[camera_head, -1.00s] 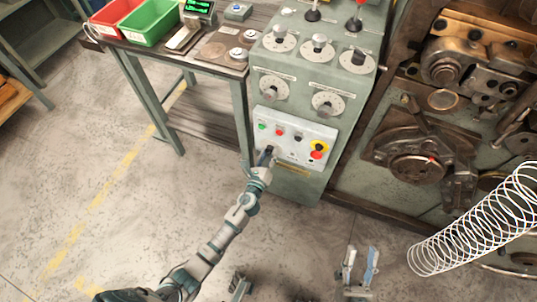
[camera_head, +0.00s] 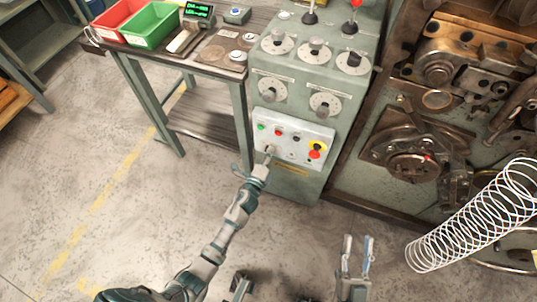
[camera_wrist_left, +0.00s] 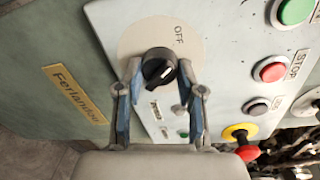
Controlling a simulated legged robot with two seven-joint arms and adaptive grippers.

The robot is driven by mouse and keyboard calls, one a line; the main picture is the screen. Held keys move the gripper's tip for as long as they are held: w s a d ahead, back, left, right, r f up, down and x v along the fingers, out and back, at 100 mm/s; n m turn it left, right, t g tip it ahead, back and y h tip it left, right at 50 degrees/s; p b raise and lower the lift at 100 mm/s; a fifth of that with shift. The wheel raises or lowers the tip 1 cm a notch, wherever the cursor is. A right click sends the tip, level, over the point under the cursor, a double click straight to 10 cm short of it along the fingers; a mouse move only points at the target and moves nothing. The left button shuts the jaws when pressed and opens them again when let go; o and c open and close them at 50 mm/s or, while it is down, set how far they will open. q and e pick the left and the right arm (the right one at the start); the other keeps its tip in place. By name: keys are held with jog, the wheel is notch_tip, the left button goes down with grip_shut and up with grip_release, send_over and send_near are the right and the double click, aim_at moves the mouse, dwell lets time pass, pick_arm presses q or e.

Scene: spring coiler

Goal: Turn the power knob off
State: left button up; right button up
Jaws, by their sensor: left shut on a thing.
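The power knob (camera_wrist_left: 159,67) is a black round knob with a white pointer mark, on a pale round plate (camera_wrist_left: 140,36) in the left wrist view. "OFF" is printed on that plate, up and right of the knob; the pointer does not appear to face it. My left gripper (camera_wrist_left: 160,82) is shut on the knob, one finger on each side. In the head view my left gripper (camera_head: 268,155) reaches the lower left of the white control panel (camera_head: 292,143) and largely hides the knob. My right gripper (camera_head: 358,248) is open and empty above the floor.
Green (camera_wrist_left: 295,10) and red (camera_wrist_left: 270,69) buttons, a grey button and a red-and-yellow emergency stop (camera_head: 315,151) sit near the knob. Dials (camera_head: 326,103) are above the panel. A large spring (camera_head: 470,220) is at the right. A table (camera_head: 185,62) with bins stands left of the cabinet.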

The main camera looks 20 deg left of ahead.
pick_arm(q)
jog(key=shift+a+n, duration=0.2)
jog(key=shift+n, duration=0.3)
jog(key=o, duration=1.1)
jog(key=shift+f, duration=0.1)
jog(key=shift+o, duration=0.2)
jog(key=s, duration=1.2)
jog(key=shift+a+r, duration=0.25)
jog(key=shift+r, duration=0.1)
jog(key=shift+w, duration=0.1)
